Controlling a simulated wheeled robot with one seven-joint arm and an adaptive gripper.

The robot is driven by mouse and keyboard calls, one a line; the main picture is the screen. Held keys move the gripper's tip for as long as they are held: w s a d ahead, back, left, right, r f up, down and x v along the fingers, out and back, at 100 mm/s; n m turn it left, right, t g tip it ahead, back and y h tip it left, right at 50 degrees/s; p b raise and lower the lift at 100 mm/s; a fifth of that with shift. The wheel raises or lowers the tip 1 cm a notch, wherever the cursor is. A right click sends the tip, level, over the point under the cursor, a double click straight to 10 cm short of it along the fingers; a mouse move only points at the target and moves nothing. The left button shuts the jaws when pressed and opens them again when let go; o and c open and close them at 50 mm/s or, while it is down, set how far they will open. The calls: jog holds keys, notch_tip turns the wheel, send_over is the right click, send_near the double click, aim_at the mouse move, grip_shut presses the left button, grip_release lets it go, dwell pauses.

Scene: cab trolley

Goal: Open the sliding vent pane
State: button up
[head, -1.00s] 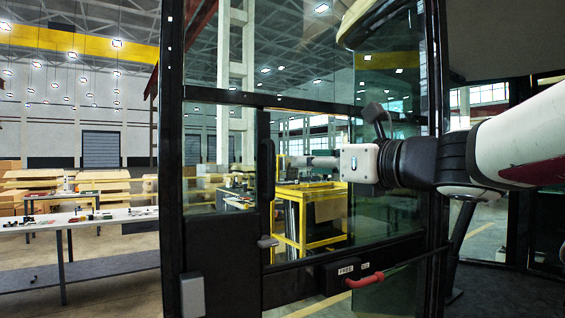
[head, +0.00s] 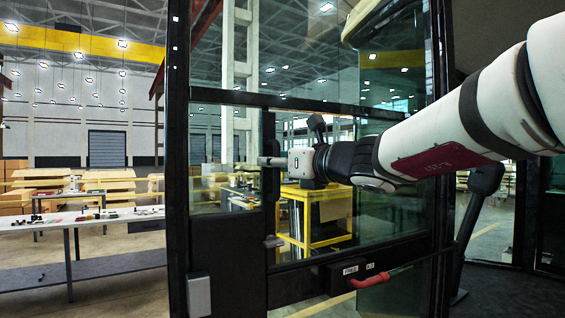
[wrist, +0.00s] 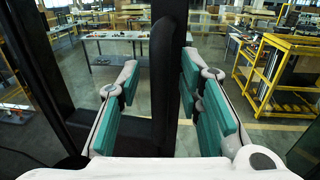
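The vent pane sits in the dark-framed glass door or window in front of me. Its black upright grip bar (head: 269,205) shows in the head view left of the clear-looking part of the window. My gripper (head: 268,161) is at the upper part of this bar. In the wrist view the bar (wrist: 163,85) stands between the two teal-padded fingers of my gripper (wrist: 160,78). The fingers are apart, one on each side, with a visible gap to the bar on the left. Contact on the right side cannot be told. The head view hides the fingertips' far side.
A red handle (head: 370,281) and a black box marked FREE (head: 347,272) are on the lower rail. A small grey latch (head: 273,241) sits below the bar. A grey box (head: 199,295) is on the left post.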

grip_shut()
jog(key=w+d+p, duration=0.1)
jog(key=w+d, duration=0.4)
jog(key=d, duration=0.5)
jog(key=w+d, duration=0.6)
jog(key=d, duration=0.4)
jog(key=shift+p, duration=0.35)
grip_release()
